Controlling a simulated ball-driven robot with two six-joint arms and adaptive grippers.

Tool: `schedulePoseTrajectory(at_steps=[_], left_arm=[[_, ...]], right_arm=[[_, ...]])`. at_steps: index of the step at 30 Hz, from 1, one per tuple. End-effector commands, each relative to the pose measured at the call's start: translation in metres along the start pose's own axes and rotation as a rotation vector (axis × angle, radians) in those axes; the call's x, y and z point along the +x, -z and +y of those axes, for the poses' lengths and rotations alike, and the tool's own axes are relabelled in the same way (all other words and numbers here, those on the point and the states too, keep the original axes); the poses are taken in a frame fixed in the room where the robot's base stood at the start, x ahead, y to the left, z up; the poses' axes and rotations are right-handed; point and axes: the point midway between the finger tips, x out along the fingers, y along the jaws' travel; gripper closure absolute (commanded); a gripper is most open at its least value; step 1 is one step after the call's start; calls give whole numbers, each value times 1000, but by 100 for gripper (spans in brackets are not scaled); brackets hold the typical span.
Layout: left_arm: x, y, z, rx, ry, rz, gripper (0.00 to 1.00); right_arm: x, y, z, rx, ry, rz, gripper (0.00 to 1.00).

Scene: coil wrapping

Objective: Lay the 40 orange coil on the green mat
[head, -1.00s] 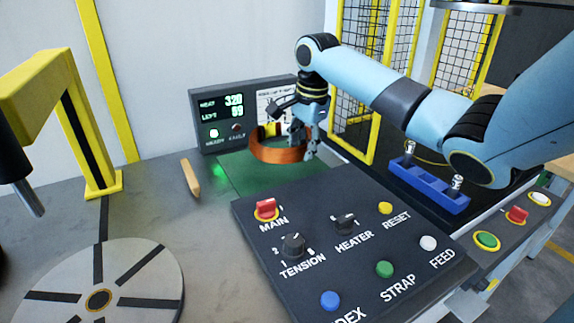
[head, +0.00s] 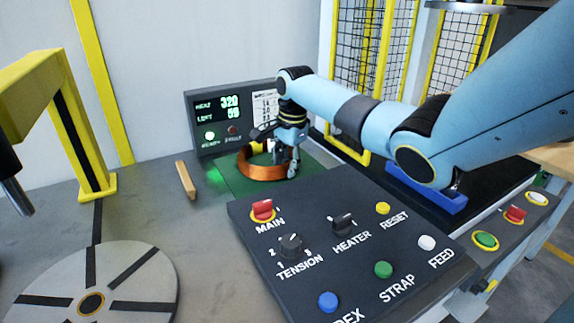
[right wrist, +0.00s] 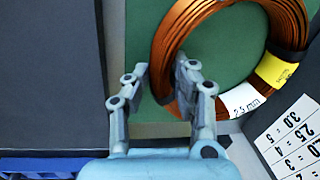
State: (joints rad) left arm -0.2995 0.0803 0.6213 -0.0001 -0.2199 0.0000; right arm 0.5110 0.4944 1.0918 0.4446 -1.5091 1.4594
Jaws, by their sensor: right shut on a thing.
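The orange coil (head: 262,172) is a copper-coloured ring, low over or on the green mat (head: 228,186); I cannot tell whether it touches. In the right wrist view the coil (right wrist: 168,58) shows a yellow band and a white "2.5 mm" label, with the green mat (right wrist: 143,22) beneath. My right gripper (head: 293,168) is at the coil's right side in the head view. Its fingers (right wrist: 160,82) are shut on the coil's wall, one inside and one outside the ring. My left gripper is not in view.
A display box (head: 228,120) stands behind the mat. A dark control panel (head: 345,240) with knobs and buttons lies in front. A wooden stick (head: 185,180) is left of the mat. A blue holder (head: 425,192) is at the right, a round turntable (head: 140,280) at front left.

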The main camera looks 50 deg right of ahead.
Motion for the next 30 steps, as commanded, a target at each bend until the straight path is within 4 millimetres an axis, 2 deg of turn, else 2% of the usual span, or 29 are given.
schedulePoseTrajectory(at_steps=[1,2,7,17,20,30], left_arm=[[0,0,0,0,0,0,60],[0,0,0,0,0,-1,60],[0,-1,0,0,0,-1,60],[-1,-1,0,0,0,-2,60],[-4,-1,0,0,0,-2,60],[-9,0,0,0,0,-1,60]], right_arm=[[-2,0,-2,0,5,1,100],[0,0,0,0,0,0,74],[0,0,0,0,0,0,54],[-5,1,0,0,1,0,54],[-19,1,-1,0,2,1,54],[-92,1,-1,0,3,2,54]])
